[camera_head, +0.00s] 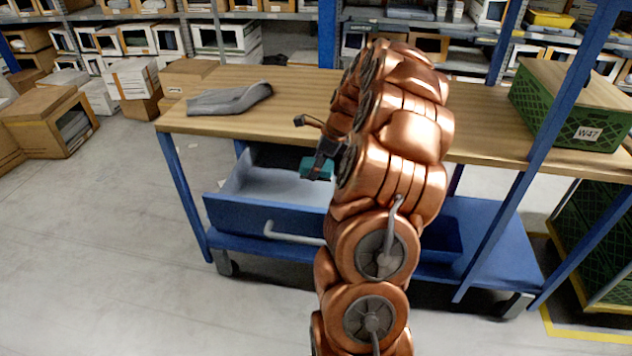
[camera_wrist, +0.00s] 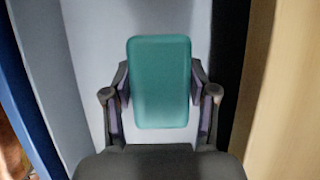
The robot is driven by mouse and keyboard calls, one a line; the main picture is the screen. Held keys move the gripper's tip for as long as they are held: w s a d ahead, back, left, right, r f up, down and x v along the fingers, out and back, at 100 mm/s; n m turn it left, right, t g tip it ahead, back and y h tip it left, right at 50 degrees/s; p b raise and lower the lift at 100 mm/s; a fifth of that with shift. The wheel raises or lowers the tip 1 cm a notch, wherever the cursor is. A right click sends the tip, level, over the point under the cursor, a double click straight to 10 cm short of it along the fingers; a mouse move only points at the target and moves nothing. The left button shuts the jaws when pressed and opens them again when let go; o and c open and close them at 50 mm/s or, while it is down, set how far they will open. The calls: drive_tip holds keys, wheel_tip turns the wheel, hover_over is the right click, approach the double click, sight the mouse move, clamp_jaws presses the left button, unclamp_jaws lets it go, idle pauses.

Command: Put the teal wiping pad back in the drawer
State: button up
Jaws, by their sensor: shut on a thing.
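The teal wiping pad (camera_wrist: 160,82) is a rounded rectangular block held between the two fingers of my gripper (camera_wrist: 160,100) in the wrist view. In the head view the pad (camera_head: 316,168) shows below my gripper (camera_head: 322,160), at the drawer's opening. The blue drawer (camera_head: 262,218) is pulled out under the wooden worktop and has a pale grey inside. In the wrist view the pale drawer floor (camera_wrist: 85,35) lies behind the pad. The pad appears above that floor; the exact gap cannot be told. My arm hides the right part of the drawer.
A grey folded cloth (camera_head: 230,98) lies on the left of the wooden worktop (camera_head: 285,112). A green crate (camera_head: 560,105) stands at its right end. The worktop edge (camera_wrist: 262,90) is close on the right in the wrist view. Cardboard boxes (camera_head: 50,125) stand on the floor at left.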

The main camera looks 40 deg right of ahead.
sight(326, 164)
drive_tip(key=shift+f, duration=2.9)
drive_tip(key=o, duration=1.1)
drive_tip(key=shift+f, duration=0.1)
drive_tip(key=v, duration=1.2)
